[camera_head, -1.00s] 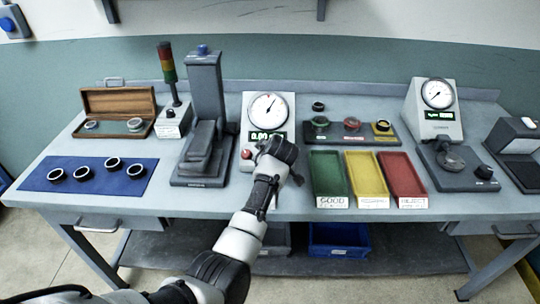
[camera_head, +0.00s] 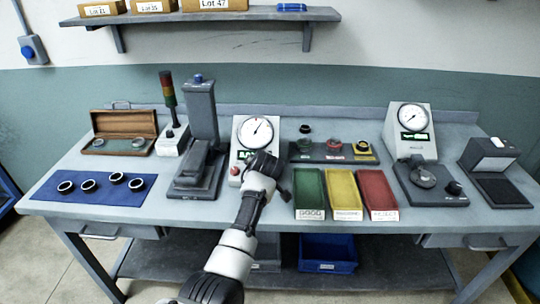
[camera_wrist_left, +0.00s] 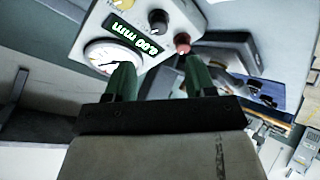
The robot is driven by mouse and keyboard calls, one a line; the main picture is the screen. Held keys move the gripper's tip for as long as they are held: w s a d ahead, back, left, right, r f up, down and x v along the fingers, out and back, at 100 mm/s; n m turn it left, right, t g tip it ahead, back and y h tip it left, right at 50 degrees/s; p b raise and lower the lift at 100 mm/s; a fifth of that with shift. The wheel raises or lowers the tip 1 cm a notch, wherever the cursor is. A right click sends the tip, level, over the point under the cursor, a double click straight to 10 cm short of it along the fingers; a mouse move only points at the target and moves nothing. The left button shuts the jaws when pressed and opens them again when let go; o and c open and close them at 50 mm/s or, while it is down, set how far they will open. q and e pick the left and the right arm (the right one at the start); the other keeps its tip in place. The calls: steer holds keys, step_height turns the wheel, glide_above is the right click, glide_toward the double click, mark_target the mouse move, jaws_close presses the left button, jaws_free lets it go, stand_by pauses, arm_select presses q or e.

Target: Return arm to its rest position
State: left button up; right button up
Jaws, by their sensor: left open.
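My left arm reaches up from the bottom of the head view. Its gripper (camera_head: 262,163) is in front of the dial gauge box (camera_head: 247,134); the fingertips are hard to make out there. In the left wrist view, the two green fingers of the left gripper (camera_wrist_left: 158,82) are spread apart with nothing between them. The gauge box (camera_wrist_left: 150,25) is beyond them, with a white dial, a green readout, a black knob and a red button. I cannot tell whether the fingers touch it. My right gripper does not show.
A blue mat (camera_head: 95,188) with several dark rings lies at left. A grey stand (camera_head: 201,140) is left of the gauge box. Green (camera_head: 309,191), yellow (camera_head: 343,191) and red (camera_head: 377,191) trays lie to its right. A second gauge (camera_head: 411,130) stands farther right. A shelf (camera_head: 200,15) hangs above.

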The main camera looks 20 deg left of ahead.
arm_select(q)
steer(key=s+a+f+m+g+h, duration=0.1)
steer(key=s+f+m, duration=0.3)
steer(key=s, duration=0.6)
steer(key=s+a+f+m+g+h, duration=0.1)
steer(key=s+f+m, duration=0.1)
steer(key=s+f, duration=0.65)
steer(key=s+d+r+m+g+h, duration=0.1)
steer(key=s+d+r+m, duration=0.15)
steer(key=s, duration=0.65)
steer(key=s+d+r+m+g+h, duration=0.15)
steer(key=s+m, duration=0.25)
steer(key=s, duration=0.5)
steer(key=s+d+r+m+g+h, duration=0.15)
steer(key=s+m, duration=0.25)
steer(key=s, duration=0.4)
step_height(320, 180, down, 29)
steer(key=s, duration=0.2)
steer(key=s+a+f+g+y+b, duration=0.1)
steer(key=s+a+f, duration=0.1)
steer(key=s+f, duration=1.3)
steer(key=shift+s+a+f+b, duration=0.15)
steer(key=shift+s+b, duration=0.05)
steer(key=shift+b, duration=0.1)
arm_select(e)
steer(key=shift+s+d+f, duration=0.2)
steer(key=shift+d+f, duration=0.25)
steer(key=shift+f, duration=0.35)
